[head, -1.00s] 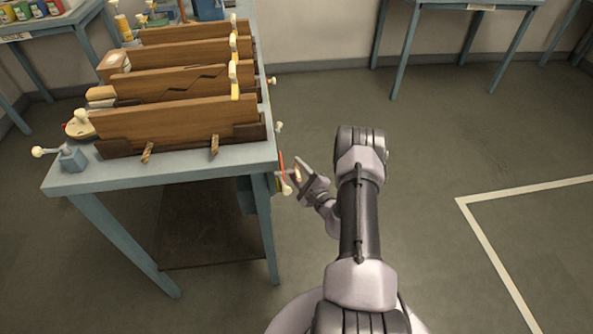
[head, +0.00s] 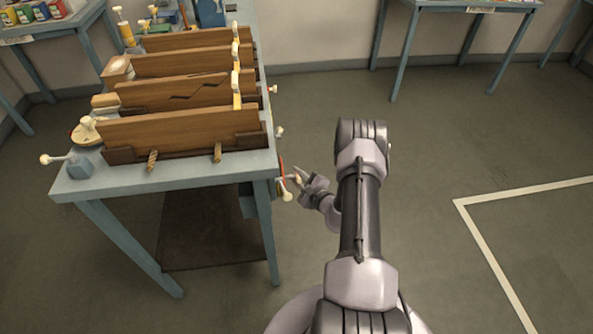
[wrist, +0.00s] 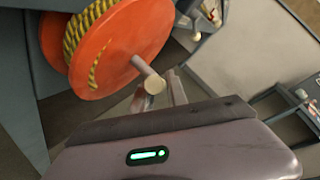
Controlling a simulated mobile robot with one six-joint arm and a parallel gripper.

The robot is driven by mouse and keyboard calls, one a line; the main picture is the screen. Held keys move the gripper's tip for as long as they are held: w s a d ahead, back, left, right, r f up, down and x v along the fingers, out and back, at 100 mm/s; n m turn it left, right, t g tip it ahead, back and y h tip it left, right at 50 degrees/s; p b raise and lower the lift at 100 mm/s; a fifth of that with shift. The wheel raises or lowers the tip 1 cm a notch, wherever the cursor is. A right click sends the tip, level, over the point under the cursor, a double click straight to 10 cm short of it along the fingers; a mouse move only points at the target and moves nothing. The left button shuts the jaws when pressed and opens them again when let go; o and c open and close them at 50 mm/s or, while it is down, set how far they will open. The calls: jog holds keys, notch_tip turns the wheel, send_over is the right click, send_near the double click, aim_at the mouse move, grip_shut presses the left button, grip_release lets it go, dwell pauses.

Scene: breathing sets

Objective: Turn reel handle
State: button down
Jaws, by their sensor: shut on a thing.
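The reel (wrist: 120,45) has orange-red discs with yellow-and-black rope wound between them and fills the upper left of the wrist view. Its handle (wrist: 146,74) is a short grey rod with a pale round end, standing out from the near disc. My gripper (wrist: 165,88) is shut on the handle, with its fingers by the pale end; the far finger is partly hidden. In the head view the reel (head: 281,168) shows as a thin red edge at the table's right side. My gripper (head: 300,180) is there, just outside the table edge.
The blue-grey table (head: 180,174) carries several upright wooden boards (head: 180,128). A pale knob (head: 286,197) sits just below the reel, close to my gripper. A small crank (head: 62,160) is at the table's front left corner. The floor to the right is open.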

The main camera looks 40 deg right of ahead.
jog(key=g+p, duration=0.2)
jog(key=r+m+g+y+p, duration=0.1)
jog(key=g+p, duration=0.1)
jog(key=shift+d+g+y+p, duration=0.15)
jog(key=shift+g+y+p, duration=0.15)
jog(key=m+g+y+p, duration=0.1)
jog(key=g+p, duration=0.1)
jog(key=g, duration=0.1)
jog(key=shift+f+y+p, duration=0.15)
jog(key=shift+y+p, duration=0.15)
jog(key=shift+p, duration=0.05)
jog(key=shift+s+f+m+g+y, duration=0.15)
jog(key=shift+m+g+y, duration=0.2)
jog(key=shift+g, duration=0.45)
jog(key=g, duration=0.1)
jog(key=y+b, duration=0.1)
jog(key=g+b, duration=0.1)
jog(key=shift+s+a+f+m+g+y, duration=0.2)
jog(key=shift+a+f+m+g+y, duration=0.05)
jog(key=shift+a+f+g, duration=0.05)
jog(key=shift+s+a+g+y+b, duration=0.1)
jog(key=shift+g+y+b, duration=0.35)
jog(key=shift+b, duration=0.65)
jog(key=shift+r+g+b, duration=0.15)
jog(key=shift+g+b, duration=0.2)
jog(key=shift+r+m, duration=0.15)
jog(key=shift+m, duration=0.15)
